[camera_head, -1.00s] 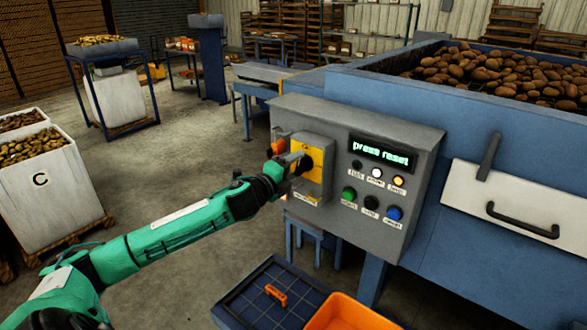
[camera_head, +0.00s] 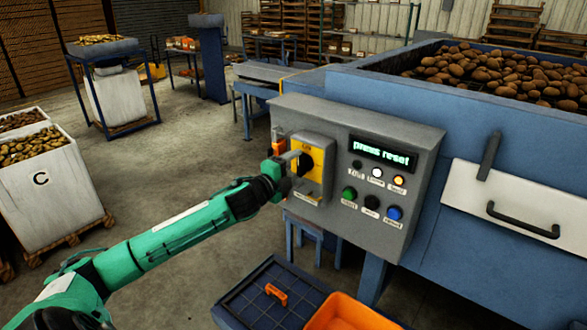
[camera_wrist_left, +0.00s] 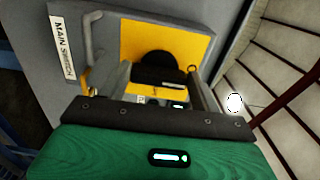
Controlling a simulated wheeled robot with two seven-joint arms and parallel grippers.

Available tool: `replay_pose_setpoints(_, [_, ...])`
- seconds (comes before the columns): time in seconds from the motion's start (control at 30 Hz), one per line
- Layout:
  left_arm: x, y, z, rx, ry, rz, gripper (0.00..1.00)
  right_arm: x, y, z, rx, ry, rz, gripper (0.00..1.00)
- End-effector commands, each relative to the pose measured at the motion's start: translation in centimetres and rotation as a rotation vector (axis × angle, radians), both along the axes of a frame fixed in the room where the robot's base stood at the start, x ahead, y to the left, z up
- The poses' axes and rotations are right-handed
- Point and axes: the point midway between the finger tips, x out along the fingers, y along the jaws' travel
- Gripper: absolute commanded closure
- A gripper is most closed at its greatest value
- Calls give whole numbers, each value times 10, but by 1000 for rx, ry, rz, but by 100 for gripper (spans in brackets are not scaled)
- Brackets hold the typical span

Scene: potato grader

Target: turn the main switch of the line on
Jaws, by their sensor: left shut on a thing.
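The main switch is a black rotary knob (camera_head: 316,160) on a yellow plate (camera_head: 318,183) at the left of the grey control box (camera_head: 405,130). In the left wrist view the knob (camera_wrist_left: 155,62) sits between my fingers, before the yellow plate (camera_wrist_left: 195,45); a "MAIN SWITCH" label (camera_wrist_left: 62,48) is at left. My left gripper (camera_head: 299,164) is shut on the knob; its fingers also show in the left wrist view (camera_wrist_left: 158,88) and partly hide it. The knob's exact angle is hard to tell. The display (camera_head: 382,154) reads "press reset". My right gripper is not in view.
White and orange lit buttons (camera_head: 398,181) and green, black and blue buttons (camera_head: 349,193) sit right of the switch. An orange item (camera_head: 278,143) is at the box's left edge. An orange bin (camera_head: 350,312) stands below. Open floor lies left.

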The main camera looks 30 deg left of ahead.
Motion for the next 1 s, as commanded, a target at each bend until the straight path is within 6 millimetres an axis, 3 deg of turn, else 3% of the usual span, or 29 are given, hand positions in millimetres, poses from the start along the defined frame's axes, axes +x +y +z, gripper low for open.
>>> replay_pose_setpoints(0.03, [0,0,-1,-4,2,0,59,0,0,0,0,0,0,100])
replay_pose_setpoints(0.07, [0,0,-1,-4,2,0,30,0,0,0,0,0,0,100])
replay_pose_setpoints(0.13, [0,0,-1,-4,1,0,17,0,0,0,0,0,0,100])
replay_pose_setpoints(0.17, [0,0,-1,-3,1,0,15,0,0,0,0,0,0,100])
replay_pose_setpoints(0.57, [-5,1,-2,0,1,1,15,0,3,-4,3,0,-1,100])
replay_pose_setpoints(1.0, [-56,4,-4,1,3,-1,15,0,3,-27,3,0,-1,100])
